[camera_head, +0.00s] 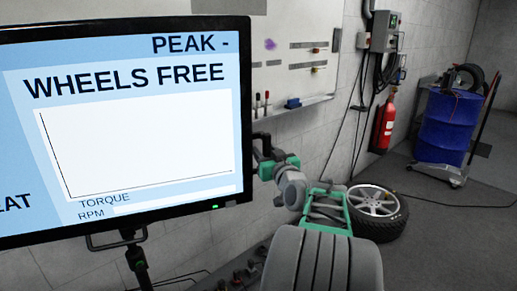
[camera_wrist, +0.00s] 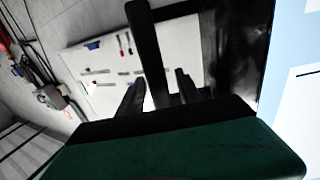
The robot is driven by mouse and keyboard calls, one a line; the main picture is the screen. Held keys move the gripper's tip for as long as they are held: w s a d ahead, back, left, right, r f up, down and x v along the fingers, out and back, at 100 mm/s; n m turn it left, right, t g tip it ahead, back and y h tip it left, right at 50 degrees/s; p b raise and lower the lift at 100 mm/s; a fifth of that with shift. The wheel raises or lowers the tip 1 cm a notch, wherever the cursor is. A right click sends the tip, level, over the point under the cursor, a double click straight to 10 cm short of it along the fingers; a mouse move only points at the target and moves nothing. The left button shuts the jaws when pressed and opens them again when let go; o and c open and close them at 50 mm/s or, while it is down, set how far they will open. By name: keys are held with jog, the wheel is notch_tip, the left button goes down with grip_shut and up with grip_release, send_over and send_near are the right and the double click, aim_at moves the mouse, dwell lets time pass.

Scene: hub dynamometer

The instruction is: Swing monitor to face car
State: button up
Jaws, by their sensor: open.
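The monitor (camera_head: 140,130) fills the left of the head view, its lit screen reading "WHEELS FREE" and turned toward my head camera. A dark handle bracket (camera_head: 117,238) hangs under its lower edge. My gripper (camera_head: 259,146) is beside the monitor's right edge, partly hidden by it. In the wrist view my gripper (camera_wrist: 158,92) is open, with a dark bar (camera_wrist: 149,45) showing between or beyond its fingers. I cannot tell whether they touch it or what it belongs to. The monitor's bright screen (camera_wrist: 303,80) shows at the right of the wrist view.
A white tool board (camera_head: 290,55) hangs on the wall behind. A red fire extinguisher (camera_head: 385,125), a blue drum (camera_head: 448,125) on a trolley and a wheel with tyre (camera_head: 377,210) stand to the right. Cables run across the floor; open floor (camera_head: 465,215) lies at the right.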

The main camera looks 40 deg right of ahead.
jog(key=shift+w+d, duration=0.25)
jog(key=shift+w, duration=0.45)
jog(key=shift+c, duration=0.4)
grip_shut()
dwell(0.5)
